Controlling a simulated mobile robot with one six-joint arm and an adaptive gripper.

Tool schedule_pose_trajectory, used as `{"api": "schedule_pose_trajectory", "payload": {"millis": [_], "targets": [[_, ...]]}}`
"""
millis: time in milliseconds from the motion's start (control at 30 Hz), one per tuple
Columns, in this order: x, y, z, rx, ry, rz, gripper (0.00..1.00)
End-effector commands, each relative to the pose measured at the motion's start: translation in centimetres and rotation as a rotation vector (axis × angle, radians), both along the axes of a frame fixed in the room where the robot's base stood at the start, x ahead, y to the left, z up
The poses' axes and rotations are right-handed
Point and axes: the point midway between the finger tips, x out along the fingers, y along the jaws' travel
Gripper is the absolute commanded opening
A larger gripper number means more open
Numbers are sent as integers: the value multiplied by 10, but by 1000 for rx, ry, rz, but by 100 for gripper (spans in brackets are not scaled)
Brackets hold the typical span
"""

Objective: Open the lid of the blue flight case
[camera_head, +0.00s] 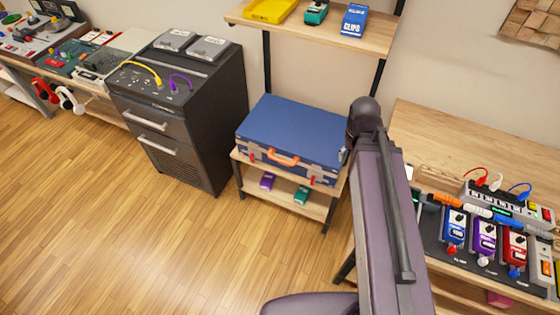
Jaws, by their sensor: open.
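The blue flight case (295,130) lies flat on the top shelf of a small wooden stand in the middle of the view. Its blue lid is down. An orange handle (283,159) is on its front side. A red latch (251,155) shows left of the handle and another red latch (312,180) shows to its right. My arm rises in front, just right of the case, and partly hides its right edge. My gripper does not show in this view.
A black cabinet with silver handles (185,110) stands left of the case. A wall shelf (320,30) with a yellow tray and pedals hangs above and behind it. A pedal bench (440,145) is at the right. Wooden floor (150,245) is clear in front.

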Motion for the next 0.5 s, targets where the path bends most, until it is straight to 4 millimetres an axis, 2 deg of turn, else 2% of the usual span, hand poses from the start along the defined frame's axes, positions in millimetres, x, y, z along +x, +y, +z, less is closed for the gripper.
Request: {"api": "schedule_pose_trajectory", "payload": {"millis": [267,500], "targets": [[12,3,-32,-64,-6,35,62],[30,14,-75,-173,-21,102,62]]}}
